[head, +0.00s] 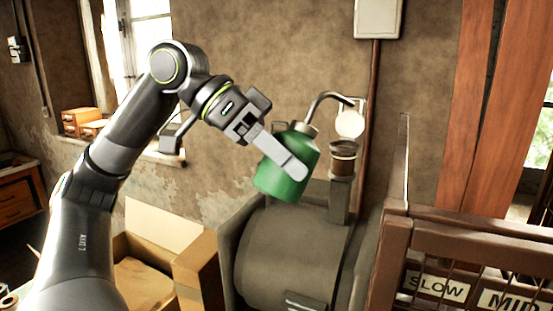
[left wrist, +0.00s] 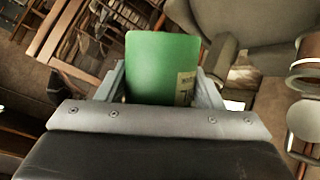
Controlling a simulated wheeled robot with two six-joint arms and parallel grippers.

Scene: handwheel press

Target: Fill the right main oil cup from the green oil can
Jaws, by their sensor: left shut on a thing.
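The green oil can (head: 288,178) is shut in my left gripper (head: 284,157) and held in the air above the machine. The can is tilted, its top leaning right. Its bent metal spout (head: 322,99) reaches right, with the tip near a pale round disc (head: 350,124), which looks like a raised lid, above the oil cup (head: 343,158). I cannot make out any oil stream. In the left wrist view the can (left wrist: 160,68) sits between the fingers, and the cup (left wrist: 306,70) shows at the right edge. My right gripper is not in view.
The cup stands on a post on a large grey housing (head: 290,250). A brown slatted frame with SLOW and MID plates (head: 437,287) is at the right. A cardboard box (head: 195,265) is below my left arm. A wall box (head: 378,18) hangs above.

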